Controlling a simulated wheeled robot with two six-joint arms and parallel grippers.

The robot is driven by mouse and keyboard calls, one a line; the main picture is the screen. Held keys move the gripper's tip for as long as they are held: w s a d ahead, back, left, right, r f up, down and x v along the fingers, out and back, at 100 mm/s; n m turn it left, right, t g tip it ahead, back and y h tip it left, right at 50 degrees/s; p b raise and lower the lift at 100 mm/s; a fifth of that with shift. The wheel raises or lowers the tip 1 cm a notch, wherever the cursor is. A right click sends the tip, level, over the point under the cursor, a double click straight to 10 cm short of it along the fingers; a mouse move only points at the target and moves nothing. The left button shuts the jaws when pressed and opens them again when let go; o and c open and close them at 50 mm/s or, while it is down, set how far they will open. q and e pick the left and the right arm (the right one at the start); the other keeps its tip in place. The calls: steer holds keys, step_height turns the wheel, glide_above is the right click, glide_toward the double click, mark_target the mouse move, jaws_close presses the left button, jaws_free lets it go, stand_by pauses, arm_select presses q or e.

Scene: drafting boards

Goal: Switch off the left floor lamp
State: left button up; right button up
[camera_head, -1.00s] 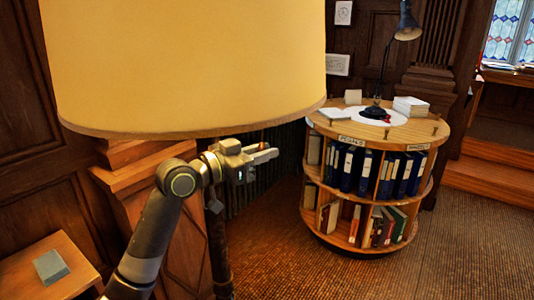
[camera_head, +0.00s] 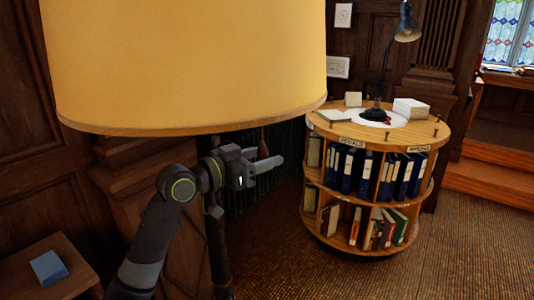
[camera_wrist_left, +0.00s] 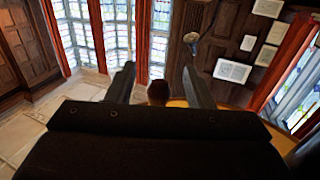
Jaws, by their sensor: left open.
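The floor lamp's large yellow shade (camera_head: 190,65) fills the upper left of the head view. Its dark pole (camera_head: 218,245) runs down behind my left arm. My left gripper (camera_head: 268,163) is just below the shade's lower rim, with its fingers pointing right. A small brown pull knob (camera_head: 263,148) hangs below the rim at the fingers. In the left wrist view the brown knob (camera_wrist_left: 158,93) sits between the two spread fingers of my left gripper (camera_wrist_left: 158,82), and they do not appear closed on it. My right gripper is not in view.
A round wooden bookcase (camera_head: 375,140) with binders, books and a black desk lamp (camera_head: 385,75) stands to the right. A small wooden table (camera_head: 45,270) with a blue box (camera_head: 48,267) is at the lower left. A dark radiator (camera_head: 270,185) stands behind the gripper. The carpet in front is clear.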

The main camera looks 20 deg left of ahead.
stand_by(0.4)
arm_select(q)
steer(key=p+v, duration=0.1)
steer(key=v, duration=0.7)
stand_by(0.3)
